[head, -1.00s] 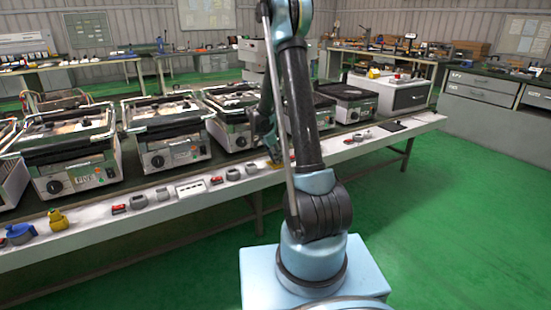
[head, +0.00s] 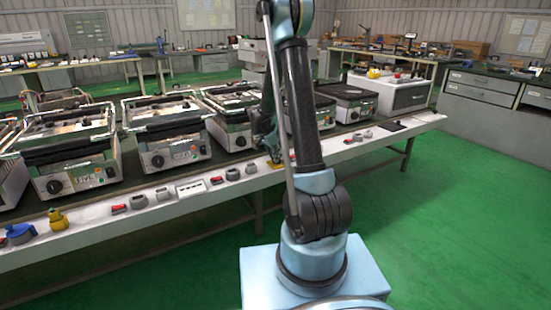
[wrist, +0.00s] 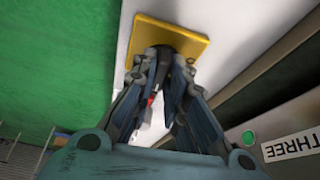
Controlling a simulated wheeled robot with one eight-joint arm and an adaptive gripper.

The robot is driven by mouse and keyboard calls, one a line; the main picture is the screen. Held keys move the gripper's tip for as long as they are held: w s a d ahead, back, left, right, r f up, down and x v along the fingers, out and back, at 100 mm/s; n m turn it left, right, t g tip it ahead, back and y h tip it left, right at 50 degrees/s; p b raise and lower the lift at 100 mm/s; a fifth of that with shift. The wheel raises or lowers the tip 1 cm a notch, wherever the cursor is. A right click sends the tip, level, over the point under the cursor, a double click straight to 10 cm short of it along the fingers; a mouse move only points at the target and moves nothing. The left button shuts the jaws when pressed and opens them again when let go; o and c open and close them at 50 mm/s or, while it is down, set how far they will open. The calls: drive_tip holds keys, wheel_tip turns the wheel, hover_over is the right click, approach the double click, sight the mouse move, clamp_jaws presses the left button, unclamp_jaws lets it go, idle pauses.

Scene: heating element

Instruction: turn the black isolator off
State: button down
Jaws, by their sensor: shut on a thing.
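The black isolator (wrist: 166,52) is a dark knob on a square yellow plate (wrist: 195,38) fixed to the white front face of the bench, near the top of the wrist view. My gripper (wrist: 164,62) is shut on the knob, with one finger on each side. The fingers hide most of the knob, so its exact turn cannot be read. In the head view my gripper (head: 271,150) reaches down to the bench front, where a bit of the yellow plate (head: 276,163) shows beside my arm.
Several grey knobs and red switches (head: 118,209) line the bench front (head: 95,228). Contact grills (head: 168,142) stand on the bench. Green floor (head: 450,220) is clear at the right.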

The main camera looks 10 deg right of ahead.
drive_tip(key=n+t+y, duration=0.1)
drive_tip(key=n, duration=0.3)
drive_tip(key=shift+d, duration=0.1)
drive_tip(key=n, duration=0.2)
drive_tip(key=n+t+y, duration=0.1)
drive_tip(key=n, duration=0.1)
drive_tip(key=shift+d+n+y, duration=0.1)
drive_tip(key=shift+n+y, duration=0.2)
drive_tip(key=shift+n, duration=0.1)
drive_tip(key=n, duration=0.2)
drive_tip(key=n+y, duration=0.1)
drive_tip(key=n, duration=0.1)
drive_tip(key=shift+d+t+y, duration=0.15)
drive_tip(key=shift+t+y, duration=0.15)
drive_tip(key=shift+n+y, duration=0.7)
drive_tip(key=shift+n, duration=1.3)
drive_tip(key=c, duration=1.6)
unclamp_jaws()
drive_tip(key=shift+s, duration=0.1)
